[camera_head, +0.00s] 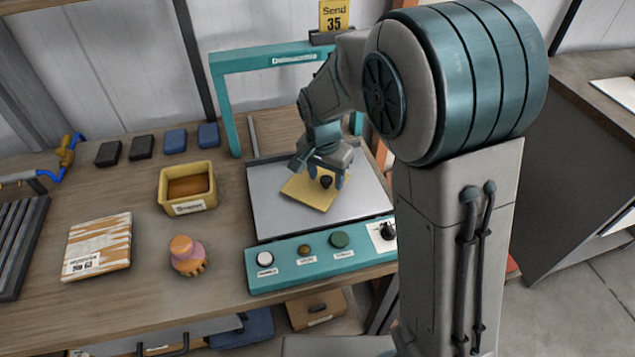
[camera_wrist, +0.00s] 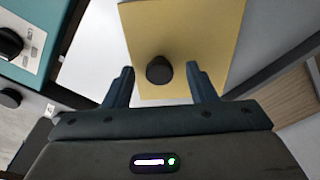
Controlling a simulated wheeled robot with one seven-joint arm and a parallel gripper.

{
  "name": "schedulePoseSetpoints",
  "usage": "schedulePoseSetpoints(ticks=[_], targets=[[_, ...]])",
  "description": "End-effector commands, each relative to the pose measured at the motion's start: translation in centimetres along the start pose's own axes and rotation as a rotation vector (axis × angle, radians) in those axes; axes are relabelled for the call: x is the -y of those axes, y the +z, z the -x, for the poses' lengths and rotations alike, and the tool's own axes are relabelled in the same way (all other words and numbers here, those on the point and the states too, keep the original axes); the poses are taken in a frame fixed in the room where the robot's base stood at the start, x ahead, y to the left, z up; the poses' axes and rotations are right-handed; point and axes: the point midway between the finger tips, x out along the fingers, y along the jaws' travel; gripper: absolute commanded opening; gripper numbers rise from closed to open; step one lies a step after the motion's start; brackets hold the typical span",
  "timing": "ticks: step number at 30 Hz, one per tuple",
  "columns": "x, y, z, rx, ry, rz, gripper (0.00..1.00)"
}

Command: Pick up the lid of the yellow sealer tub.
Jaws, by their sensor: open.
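The yellow lid (camera_head: 306,192) lies on the grey plate of the teal-framed machine in the head view. It is a flat square with a dark round knob (camera_head: 326,182). The lid (camera_wrist: 210,35) and its knob (camera_wrist: 159,70) also show in the wrist view. The open yellow tub (camera_head: 187,207), with brown contents, stands to the left on the bench. My gripper (camera_head: 328,180) is over the lid. In the wrist view my gripper (camera_wrist: 162,78) is open, with one finger on each side of the knob and a gap visible on both sides.
The machine's teal front panel (camera_head: 320,258) has several knobs, and its teal frame (camera_head: 225,105) rises behind. A pink-and-orange object (camera_head: 187,256) and a streaked board (camera_head: 97,246) lie left of the machine. Dark and blue blocks (camera_head: 142,147) line the back. Bare bench lies between them.

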Motion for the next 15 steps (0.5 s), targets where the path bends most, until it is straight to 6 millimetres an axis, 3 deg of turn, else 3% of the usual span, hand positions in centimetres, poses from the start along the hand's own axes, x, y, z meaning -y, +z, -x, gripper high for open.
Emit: schedulePoseSetpoints(ticks=[3,9,15], targets=[[-0.01,0.0,0.02,0.0,0.0,0.0,0.51],[0.0,0.01,0.03,0.0,0.0,0.0,0.03],[0.01,0.0,0.06,0.0,0.0,0.0,0.03]])
